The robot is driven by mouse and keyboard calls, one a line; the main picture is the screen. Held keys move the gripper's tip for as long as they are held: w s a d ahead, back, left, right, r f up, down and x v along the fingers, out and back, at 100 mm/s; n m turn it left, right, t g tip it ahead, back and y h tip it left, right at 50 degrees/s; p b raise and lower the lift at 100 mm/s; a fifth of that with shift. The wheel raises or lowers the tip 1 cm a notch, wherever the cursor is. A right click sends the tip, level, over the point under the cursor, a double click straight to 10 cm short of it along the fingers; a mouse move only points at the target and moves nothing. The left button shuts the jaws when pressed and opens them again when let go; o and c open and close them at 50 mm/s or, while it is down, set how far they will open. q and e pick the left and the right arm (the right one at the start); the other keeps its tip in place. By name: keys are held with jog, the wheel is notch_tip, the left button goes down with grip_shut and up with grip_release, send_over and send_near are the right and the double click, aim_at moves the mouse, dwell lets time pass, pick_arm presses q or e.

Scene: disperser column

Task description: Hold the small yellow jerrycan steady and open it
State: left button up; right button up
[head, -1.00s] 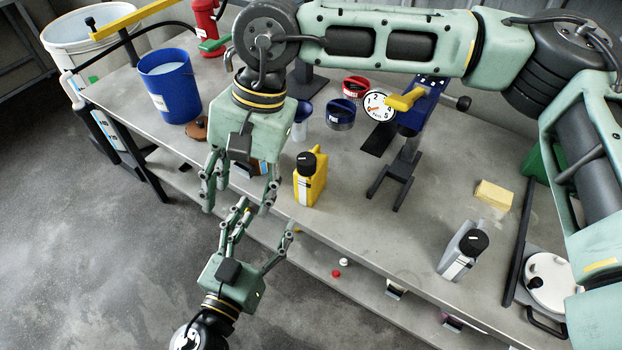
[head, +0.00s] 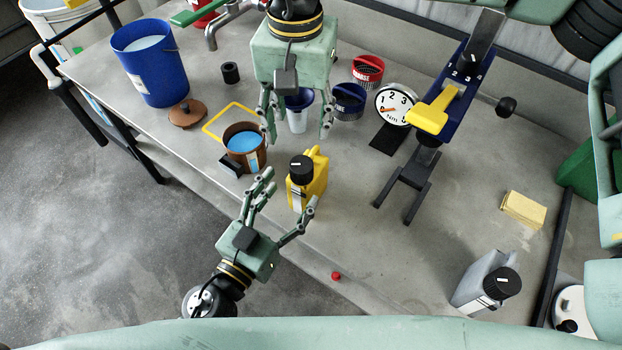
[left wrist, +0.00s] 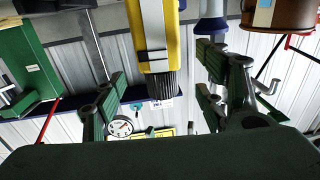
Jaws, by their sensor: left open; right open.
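The small yellow jerrycan (head: 316,181) stands upright near the front edge of the bench, its black cap (head: 301,168) on top. My left gripper (head: 290,189) is open at its near side, fingertips close to it. In the left wrist view the jerrycan (left wrist: 158,40) appears upside down between the spread fingers (left wrist: 163,75), with gaps on both sides. Whether any finger touches it, I cannot tell. My right gripper (head: 298,136) is open, pointing down above and just behind the cap, apart from it. A blue-topped white cup shows between its fingers, farther back.
A brown pot (head: 262,136) of blue liquid stands left of the jerrycan. A dial gauge (head: 395,103) and a blue stand with a yellow lever (head: 430,116) are to the right. A grey jerrycan (head: 477,279) stands front right. The bench between is mostly clear.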

pick_arm(q)
notch_tip(320, 180, down, 5)
jog(key=b, duration=0.3)
jog(key=shift+r+b, duration=0.2)
jog(key=shift+b, duration=0.15)
pick_arm(e)
send_over(301, 163)
notch_tip(301, 163, down, 5)
jog(key=shift+s+r, duration=0.1)
jog(key=shift+r, duration=0.1)
pick_arm(q)
jog(key=shift+w+f, duration=0.1)
jog(key=shift+f, duration=0.1)
pick_arm(e)
jog(key=shift+f, duration=0.2)
pick_arm(q)
jog(key=shift+w+d+r, duration=0.2)
jog(key=shift+w+d, duration=0.15)
jog(key=shift+w, duration=0.1)
pick_arm(e)
jog(key=shift+r, duration=0.1)
pick_arm(q)
jog(key=shift+x, duration=3.25)
jog(key=shift+f, duration=0.15)
jog(key=shift+c, duration=0.5)
grip_shut()
pick_arm(e)
jog(key=shift+c, duration=0.4)
